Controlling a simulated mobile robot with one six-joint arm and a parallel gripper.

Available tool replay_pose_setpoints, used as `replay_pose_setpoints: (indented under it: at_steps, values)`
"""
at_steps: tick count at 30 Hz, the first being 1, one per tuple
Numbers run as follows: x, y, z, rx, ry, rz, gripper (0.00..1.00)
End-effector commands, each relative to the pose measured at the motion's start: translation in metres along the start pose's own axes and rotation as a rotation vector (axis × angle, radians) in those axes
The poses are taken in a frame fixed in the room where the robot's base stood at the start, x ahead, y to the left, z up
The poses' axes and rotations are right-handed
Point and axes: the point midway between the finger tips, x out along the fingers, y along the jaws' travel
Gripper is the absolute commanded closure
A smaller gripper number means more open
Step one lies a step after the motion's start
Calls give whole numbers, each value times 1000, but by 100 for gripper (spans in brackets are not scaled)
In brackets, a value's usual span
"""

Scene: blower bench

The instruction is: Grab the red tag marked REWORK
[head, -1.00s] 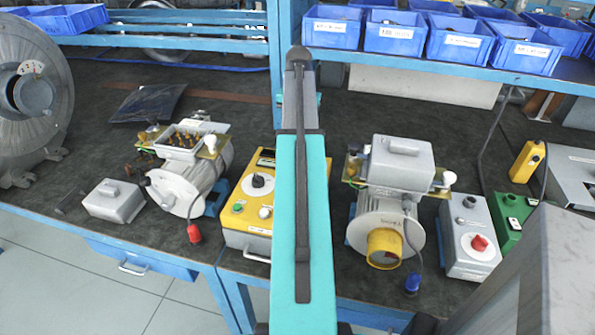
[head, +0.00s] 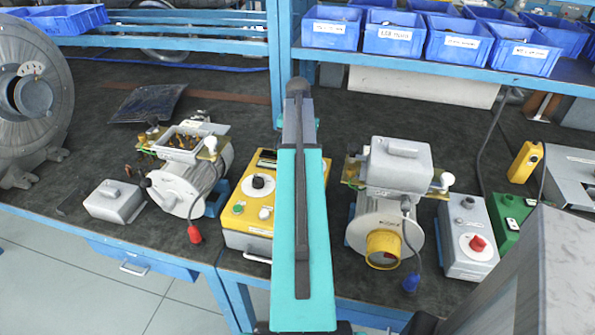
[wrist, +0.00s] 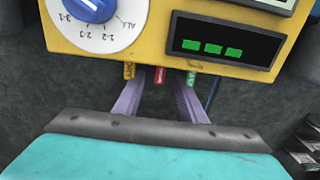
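I cannot make out a red tag marked REWORK in either view. In the wrist view my gripper (wrist: 160,80) has two pale purple fingers, set apart with a gap between them. They point at the lower edge of a yellow instrument (wrist: 155,48) with a blue dial and a green-lit display. Small yellow, red (wrist: 160,75) and green connector-like pieces stick out from that edge; the red one shows in the gap between the fingers, and I cannot tell whether it is touched. In the head view my arm hides the gripper.
The head view shows a yellow control box (head: 245,215) left of my arm, two motors (head: 178,190) (head: 385,225) on either side, and a grey box with a red knob (head: 470,235) at right. Blue bins (head: 395,40) line the shelf behind.

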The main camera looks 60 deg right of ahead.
Motion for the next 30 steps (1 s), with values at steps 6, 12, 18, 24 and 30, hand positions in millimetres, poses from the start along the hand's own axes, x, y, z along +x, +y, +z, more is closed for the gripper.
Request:
replay_pose_setpoints:
  at_steps: [6,12,18,24,30]
  values:
    - [0,0,0,-1,0,0,62]
    - [3,-1,0,-1,0,0,62]
    - [16,-2,1,-1,-2,1,62]
    - [35,-2,1,-2,-2,1,62]
    - [50,-3,1,-2,-1,0,62]
